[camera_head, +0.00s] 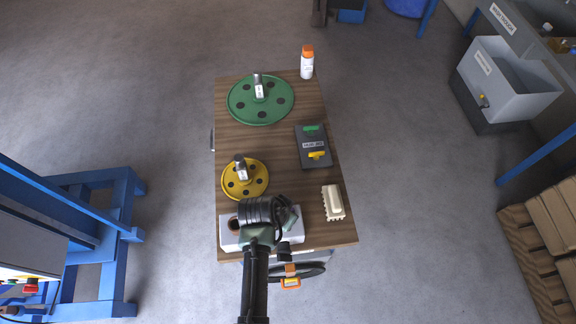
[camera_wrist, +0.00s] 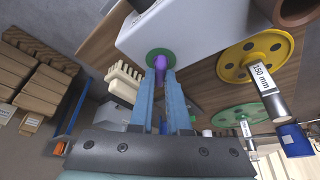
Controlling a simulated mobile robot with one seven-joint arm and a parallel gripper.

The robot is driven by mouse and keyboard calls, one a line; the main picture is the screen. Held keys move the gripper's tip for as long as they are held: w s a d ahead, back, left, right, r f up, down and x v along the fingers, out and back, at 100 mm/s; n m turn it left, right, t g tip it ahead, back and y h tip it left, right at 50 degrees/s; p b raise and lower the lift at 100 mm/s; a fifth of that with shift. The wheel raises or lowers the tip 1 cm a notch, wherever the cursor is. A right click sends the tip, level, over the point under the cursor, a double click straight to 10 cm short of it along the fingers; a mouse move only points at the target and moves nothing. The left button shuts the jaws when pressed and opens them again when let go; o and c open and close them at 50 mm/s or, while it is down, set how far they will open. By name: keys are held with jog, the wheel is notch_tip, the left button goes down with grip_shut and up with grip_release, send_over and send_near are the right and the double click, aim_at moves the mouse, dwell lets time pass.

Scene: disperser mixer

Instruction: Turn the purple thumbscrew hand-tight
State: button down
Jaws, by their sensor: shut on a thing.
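The purple thumbscrew (camera_wrist: 159,64) shows in the wrist view, in front of a green round collar (camera_wrist: 162,54) on the side of a white block (camera_wrist: 180,26). My gripper (camera_wrist: 161,75) has its two blue fingers closed around the thumbscrew, one on each side; the fingertips partly cover it. In the head view the white block (camera_head: 231,241) lies at the table's front edge, under my wrist. The thumbscrew and my fingertips are hidden there.
The wooden table (camera_head: 290,182) also holds a yellow disc (camera_head: 257,182), a green disc (camera_head: 272,112), a dark control box (camera_head: 313,145), a cream toothed block (camera_head: 333,202) and a white bottle with an orange cap (camera_head: 307,67).

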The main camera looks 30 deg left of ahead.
dwell(0.4)
jog(key=c, duration=0.9)
grip_release()
jog(key=shift+r, duration=0.1)
jog(key=b+v, duration=0.1)
jog(key=v, duration=1.2)
jog(key=shift+w+b, duration=0.15)
jog(key=shift+b, duration=0.2)
